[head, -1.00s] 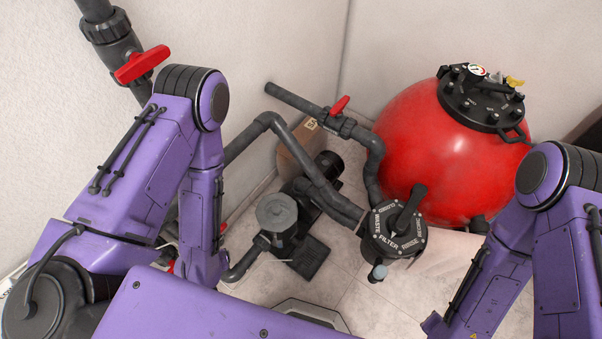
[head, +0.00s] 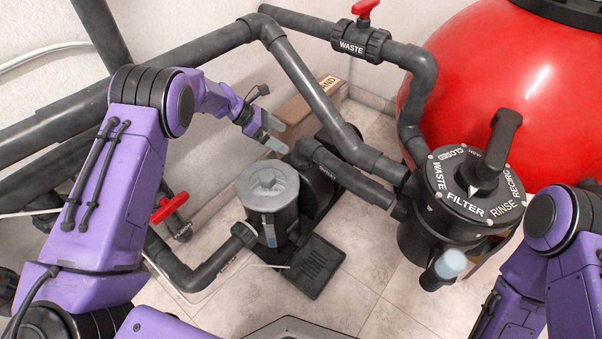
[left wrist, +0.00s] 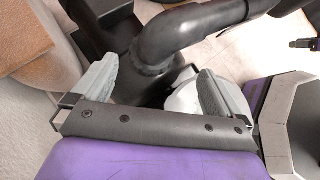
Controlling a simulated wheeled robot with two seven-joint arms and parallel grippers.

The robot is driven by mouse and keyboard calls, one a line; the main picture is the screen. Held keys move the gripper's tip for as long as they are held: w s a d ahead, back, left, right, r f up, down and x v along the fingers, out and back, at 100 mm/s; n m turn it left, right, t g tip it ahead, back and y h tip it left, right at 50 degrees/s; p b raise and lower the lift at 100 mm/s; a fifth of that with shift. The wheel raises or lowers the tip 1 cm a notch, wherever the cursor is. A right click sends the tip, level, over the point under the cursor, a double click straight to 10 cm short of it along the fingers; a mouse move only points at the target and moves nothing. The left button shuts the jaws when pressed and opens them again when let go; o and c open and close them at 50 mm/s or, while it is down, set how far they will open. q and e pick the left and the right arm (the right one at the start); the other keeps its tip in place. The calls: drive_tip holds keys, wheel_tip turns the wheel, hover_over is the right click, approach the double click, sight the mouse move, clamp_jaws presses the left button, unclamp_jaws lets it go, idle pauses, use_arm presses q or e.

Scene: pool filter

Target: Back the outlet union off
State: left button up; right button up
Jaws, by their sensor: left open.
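The pump (head: 328,185) stands on the floor with its grey strainer pot (head: 269,195) in front. A dark pipe rises from the pump's top at an elbow (head: 307,149). A dark ring at the foot of this elbow, apparently the outlet union (left wrist: 152,66), shows in the left wrist view; in the head view I cannot make it out clearly. My left gripper (head: 274,134) is open and empty, left of the elbow and just behind the pot lid. In the left wrist view its pale fingers (left wrist: 160,85) stand apart on either side of the ring, without visible contact. My right gripper is out of view.
The multiport valve (head: 465,190) and red tank (head: 500,75) stand to the right. A waste pipe with a red-handled valve (head: 362,38) runs behind. A cardboard box (head: 300,115) is behind the pump. Another red valve handle (head: 169,208) is near my left arm.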

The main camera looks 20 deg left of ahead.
sight(299, 151)
use_arm(q)
drive_tip(key=shift+m+y, duration=0.3)
drive_tip(key=shift+m, duration=0.5)
drive_tip(key=b+x, duration=0.1)
drive_tip(key=x, duration=0.1)
drive_tip(key=b+x, duration=0.1)
drive_tip(key=a+f+x, duration=0.1)
drive_tip(key=x, duration=0.1)
drive_tip(key=shift+w+d+f+b, duration=0.15)
drive_tip(key=shift+d+f+b, duration=0.05)
drive_tip(key=shift+b, duration=0.2)
drive_tip(key=b+x, duration=0.1)
drive_tip(key=x, duration=0.3)
drive_tip(key=shift+d+r+b, duration=0.1)
drive_tip(key=shift+b, duration=0.2)
drive_tip(key=shift+w+d, duration=0.15)
drive_tip(key=shift+d, duration=0.1)
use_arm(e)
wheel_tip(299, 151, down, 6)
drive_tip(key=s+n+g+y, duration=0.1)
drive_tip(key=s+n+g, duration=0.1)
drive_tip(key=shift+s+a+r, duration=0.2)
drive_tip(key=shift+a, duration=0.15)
